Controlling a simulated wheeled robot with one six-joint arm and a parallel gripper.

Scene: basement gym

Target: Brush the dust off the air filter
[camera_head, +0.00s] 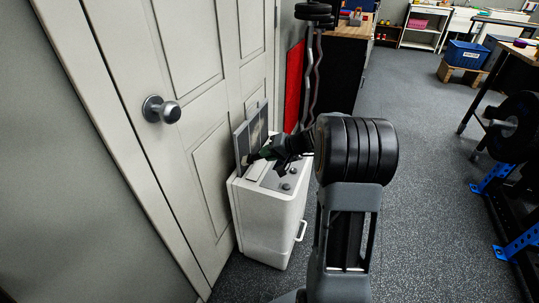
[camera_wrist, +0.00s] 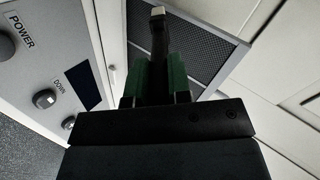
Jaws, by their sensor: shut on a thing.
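The air filter (camera_head: 241,145), a grey framed panel, stands upright on top of a white appliance (camera_head: 262,222), close to the door. A paler patch shows on its face. In the wrist view the filter's dark mesh (camera_wrist: 207,52) and pale frame lie behind my gripper. My gripper (camera_head: 266,153) is at the filter's lower part. In the wrist view its green fingers (camera_wrist: 158,78) are shut on a dark brush (camera_wrist: 158,38) with a pale tip. The brush overlaps the filter in the picture; I cannot tell whether they touch.
The appliance's panel has knobs (camera_wrist: 45,98) and a dark display (camera_wrist: 84,86). A white door (camera_head: 190,60) stands behind, with a round knob (camera_head: 162,109). A dark cabinet (camera_head: 343,70) is behind my arm. A weight rack (camera_head: 515,180) stands at right; the floor (camera_head: 430,190) between is clear.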

